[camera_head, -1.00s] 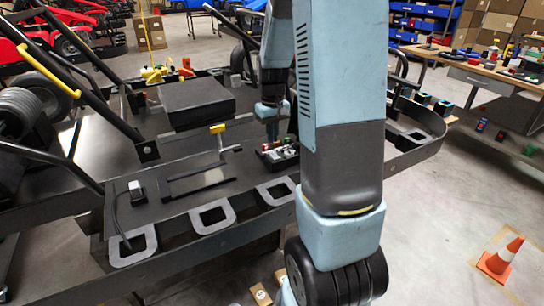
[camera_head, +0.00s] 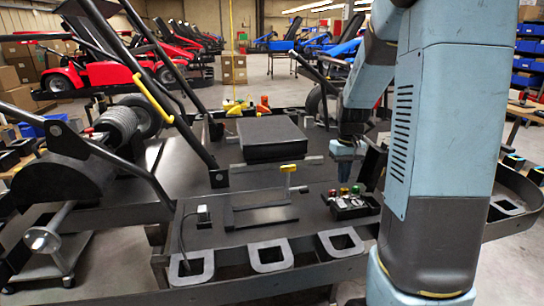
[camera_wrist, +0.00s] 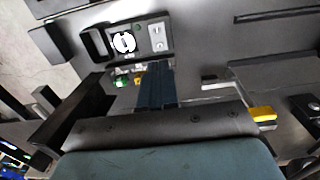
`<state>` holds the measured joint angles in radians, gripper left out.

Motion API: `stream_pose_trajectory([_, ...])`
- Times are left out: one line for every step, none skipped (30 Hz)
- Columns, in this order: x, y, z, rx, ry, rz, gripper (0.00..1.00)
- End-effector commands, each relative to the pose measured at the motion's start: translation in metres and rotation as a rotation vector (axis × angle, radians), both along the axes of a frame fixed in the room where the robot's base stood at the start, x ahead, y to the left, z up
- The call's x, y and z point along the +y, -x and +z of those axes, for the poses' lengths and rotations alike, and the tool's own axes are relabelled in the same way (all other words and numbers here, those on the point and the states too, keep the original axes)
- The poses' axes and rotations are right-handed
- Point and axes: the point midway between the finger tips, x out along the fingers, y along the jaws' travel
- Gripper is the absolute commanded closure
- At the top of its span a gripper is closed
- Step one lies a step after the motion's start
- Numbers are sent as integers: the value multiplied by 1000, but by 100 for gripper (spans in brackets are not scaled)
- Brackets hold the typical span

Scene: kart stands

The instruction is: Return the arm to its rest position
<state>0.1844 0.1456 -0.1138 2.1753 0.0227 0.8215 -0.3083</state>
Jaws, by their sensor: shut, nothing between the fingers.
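My gripper (camera_head: 345,150) hangs over the right part of the black kart stand (camera_head: 300,225), pointing down, above and behind a small black control box (camera_head: 355,208) with red and green buttons. In the wrist view my gripper's blue fingers (camera_wrist: 156,88) are together with nothing between them. The control box (camera_wrist: 122,45) shows just past the fingertips in that view. My blue and grey arm fills the right of the head view and hides part of the stand behind it.
A yellow-topped lever (camera_head: 289,169) stands left of the control box. A black block (camera_head: 270,138) lies farther back on the stand. Grey square rings (camera_head: 270,255) line the front edge. Slanted black bars (camera_head: 165,85) rise at the left. Red karts (camera_head: 85,75) stand behind.

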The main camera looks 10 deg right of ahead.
Motion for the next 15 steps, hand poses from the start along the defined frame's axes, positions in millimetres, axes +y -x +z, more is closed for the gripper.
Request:
stream_pose_trajectory([1,1,2,-4,0,1,100])
stream_pose_trajectory([2,2,4,-7,1,1,100])
stream_pose_trajectory([5,3,8,-13,1,2,100])
stream_pose_trajectory([7,5,11,-19,2,2,100])
stream_pose_trajectory([10,8,16,-28,2,3,100])
stream_pose_trajectory([14,11,23,-40,3,3,100])
stream_pose_trajectory([18,14,30,-52,4,3,100])
stream_pose_trajectory([22,18,36,-63,5,3,100])
stream_pose_trajectory([27,24,44,-78,6,4,100])
stream_pose_trajectory([31,28,51,-91,7,4,100])
stream_pose_trajectory([35,32,57,-104,7,4,100])
stream_pose_trajectory([41,38,65,-119,8,4,100])
stream_pose_trajectory([45,43,70,-130,9,4,100])
stream_pose_trajectory([48,48,76,-143,10,4,100])
stream_pose_trajectory([53,54,83,-159,10,4,100])
